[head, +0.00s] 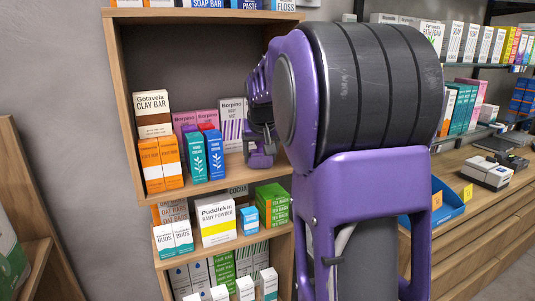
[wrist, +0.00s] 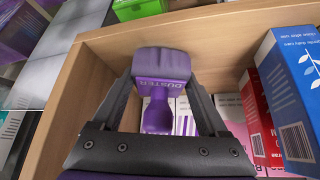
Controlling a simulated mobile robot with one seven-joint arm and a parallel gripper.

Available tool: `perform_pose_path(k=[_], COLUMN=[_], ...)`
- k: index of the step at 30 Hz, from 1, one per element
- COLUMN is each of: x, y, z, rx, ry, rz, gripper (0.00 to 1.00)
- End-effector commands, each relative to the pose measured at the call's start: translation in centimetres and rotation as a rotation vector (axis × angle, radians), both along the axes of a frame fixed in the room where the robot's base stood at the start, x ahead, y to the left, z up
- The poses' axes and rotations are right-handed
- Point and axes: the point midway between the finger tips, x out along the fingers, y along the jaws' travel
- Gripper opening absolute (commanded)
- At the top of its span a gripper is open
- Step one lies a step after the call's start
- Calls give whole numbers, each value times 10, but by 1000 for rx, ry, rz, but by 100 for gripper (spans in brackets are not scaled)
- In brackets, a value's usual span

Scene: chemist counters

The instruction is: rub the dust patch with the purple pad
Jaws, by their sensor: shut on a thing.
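The purple pad (wrist: 162,64), marked "DUSTER", is between the two dark fingers of my gripper (wrist: 163,82) in the wrist view. My gripper is shut on it. The pad is close to the wooden inside corner of the shelf compartment (wrist: 222,45); I cannot tell whether it touches the wood. In the head view my gripper (head: 262,155) reaches into the right side of the upper compartment, low near its board, and my arm hides much of that side. I cannot make out the dust patch in either view.
An orange box pair (head: 161,164), blue-teal boxes (head: 206,156) and a clay bar box (head: 152,114) stand left of my gripper in the compartment. A blue box (wrist: 290,90) and a red box (wrist: 258,115) stand close on the right in the wrist view. A lower shelf holds several boxes (head: 216,221).

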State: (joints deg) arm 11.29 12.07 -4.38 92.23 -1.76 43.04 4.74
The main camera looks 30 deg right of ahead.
Motion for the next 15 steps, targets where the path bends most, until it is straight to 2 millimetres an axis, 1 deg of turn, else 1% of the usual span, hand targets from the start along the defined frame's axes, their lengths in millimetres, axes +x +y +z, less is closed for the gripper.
perform_pose_path(k=[5, 15], x=[0, 0], y=[7, 35], z=[-1, -1], rx=[2, 2], ry=[2, 3], rz=[2, 4], gripper=[11, 11])
